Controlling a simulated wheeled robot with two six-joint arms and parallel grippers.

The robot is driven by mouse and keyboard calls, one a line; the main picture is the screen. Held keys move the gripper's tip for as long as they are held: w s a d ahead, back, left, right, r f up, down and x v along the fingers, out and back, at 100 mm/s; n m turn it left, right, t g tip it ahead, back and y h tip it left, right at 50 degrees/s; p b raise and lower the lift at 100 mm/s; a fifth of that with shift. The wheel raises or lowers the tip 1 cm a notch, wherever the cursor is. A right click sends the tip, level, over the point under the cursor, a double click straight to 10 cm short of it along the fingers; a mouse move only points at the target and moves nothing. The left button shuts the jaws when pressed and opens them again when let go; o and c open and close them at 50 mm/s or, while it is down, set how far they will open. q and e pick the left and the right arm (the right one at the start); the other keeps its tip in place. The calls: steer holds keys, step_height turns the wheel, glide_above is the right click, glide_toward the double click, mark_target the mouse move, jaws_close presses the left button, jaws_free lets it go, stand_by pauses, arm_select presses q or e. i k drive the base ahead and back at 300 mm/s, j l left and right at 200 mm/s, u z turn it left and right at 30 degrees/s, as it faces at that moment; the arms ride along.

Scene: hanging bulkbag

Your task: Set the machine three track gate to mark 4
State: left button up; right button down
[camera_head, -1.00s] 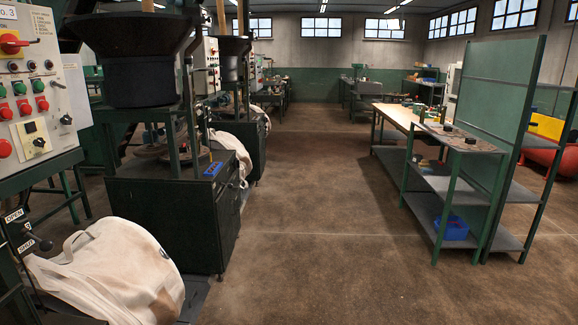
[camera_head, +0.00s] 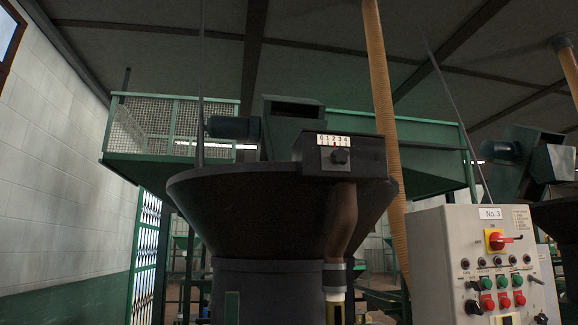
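The track gate is a dark box (camera_head: 318,156) on the rim of a large black bowl (camera_head: 250,205). A white scale (camera_head: 334,140) numbered 0 to 4 runs along its upper front face. A small red mark shows near the middle of the scale, but it is too small to read exactly. A round black knob (camera_head: 340,156) sits just below the scale. A grey control panel (camera_head: 480,265) at the lower right carries the label "No. 3" (camera_head: 490,213). Neither of my grippers is in view, so nothing shows near the knob.
A brown pipe (camera_head: 342,222) drops from under the gate box. A ribbed tan hose (camera_head: 384,110) rises behind it. A green platform with a mesh guard (camera_head: 170,127) stands behind the bowl. A white block wall (camera_head: 60,165) is at the left. Another machine (camera_head: 540,165) stands at the right.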

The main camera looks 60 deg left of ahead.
mark_target(334, 159)
steer(key=u, duration=1.65)
